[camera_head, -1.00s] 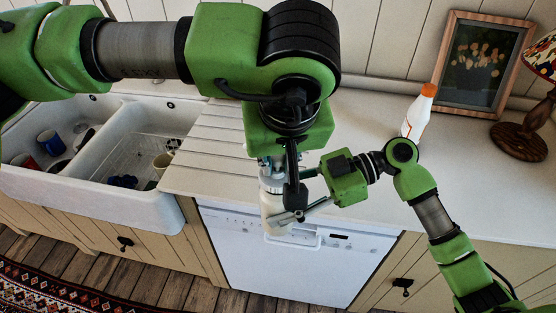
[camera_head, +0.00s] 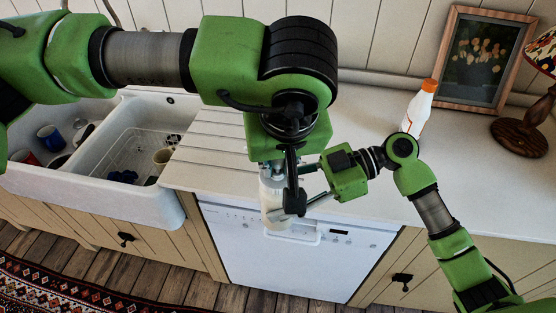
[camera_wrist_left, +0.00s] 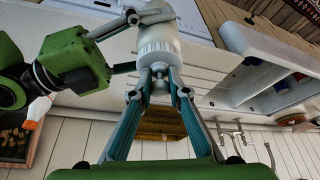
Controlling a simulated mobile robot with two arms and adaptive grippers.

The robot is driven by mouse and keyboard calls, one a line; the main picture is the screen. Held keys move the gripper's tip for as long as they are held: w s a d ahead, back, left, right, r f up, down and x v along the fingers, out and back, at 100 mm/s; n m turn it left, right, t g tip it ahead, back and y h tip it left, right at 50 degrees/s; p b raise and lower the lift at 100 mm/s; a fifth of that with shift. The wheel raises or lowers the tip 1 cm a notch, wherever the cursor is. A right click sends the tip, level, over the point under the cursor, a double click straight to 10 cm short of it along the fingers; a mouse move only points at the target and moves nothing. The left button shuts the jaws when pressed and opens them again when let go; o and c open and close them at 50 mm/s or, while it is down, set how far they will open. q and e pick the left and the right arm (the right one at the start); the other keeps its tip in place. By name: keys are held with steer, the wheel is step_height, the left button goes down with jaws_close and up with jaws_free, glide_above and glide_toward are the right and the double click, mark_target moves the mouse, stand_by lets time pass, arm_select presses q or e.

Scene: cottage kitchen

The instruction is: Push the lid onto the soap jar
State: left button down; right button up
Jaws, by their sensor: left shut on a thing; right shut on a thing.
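The white soap jar (camera_head: 274,214) is held upright in front of the counter edge, above the dishwasher front. It also shows at the top of the left wrist view (camera_wrist_left: 160,14). The pale ridged lid (camera_wrist_left: 158,44) sits against the jar's mouth, with no clear gap visible. My left gripper (camera_wrist_left: 159,78) points down from above, shut on the lid's narrow top part. In the head view its fingers are partly hidden by its own links. My right gripper (camera_head: 297,190) comes from the right, shut around the jar; its fingertips are partly hidden.
A white bottle with an orange cap (camera_head: 419,110) stands on the counter (camera_head: 350,112) at right. Behind it a framed picture (camera_head: 482,62) leans on the wall, next to a lamp (camera_head: 519,137). The double sink (camera_head: 105,187) with mugs is at left. The counter's middle is clear.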

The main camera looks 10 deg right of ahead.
arm_select(q)
steer(key=shift+f, duration=0.45)
steer(key=c, duration=1.8)
jaws_free()
steer(key=shift+c, duration=0.2)
steer(key=v, duration=1.2)
